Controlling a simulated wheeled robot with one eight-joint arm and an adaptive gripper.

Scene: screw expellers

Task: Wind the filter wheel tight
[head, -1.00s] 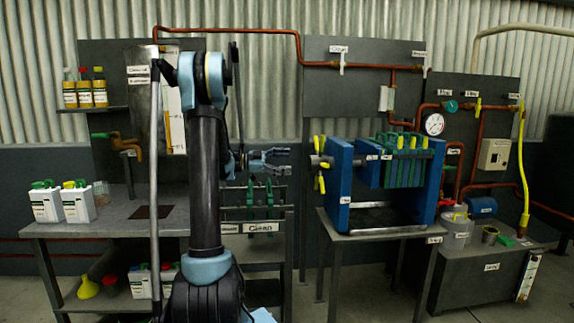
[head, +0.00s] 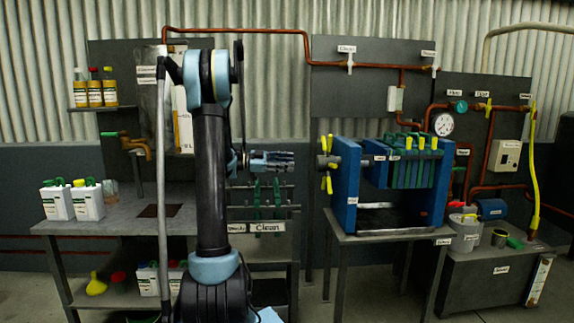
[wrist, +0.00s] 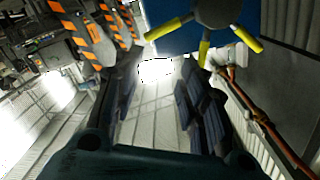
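The filter wheel is a dark hub with yellow spokes (head: 327,164) on the left face of the blue filter press (head: 346,188). In the wrist view the wheel (wrist: 216,12) is at the top right, its yellow spokes pointing left, down and right. My gripper (head: 290,161) is level with the wheel and to its left, pointing at it, with a gap between. In the wrist view the two dark fingers (wrist: 160,85) stand apart with nothing between them. The wheel is not between them and lies off toward the upper right.
Green plates (head: 412,168) hang in the press, which stands on a metal table (head: 400,238). A rack with green plates (head: 257,200) is below my gripper. A bench (head: 120,222) with white jugs stands left. Copper pipes and a gauge (head: 443,124) are at right.

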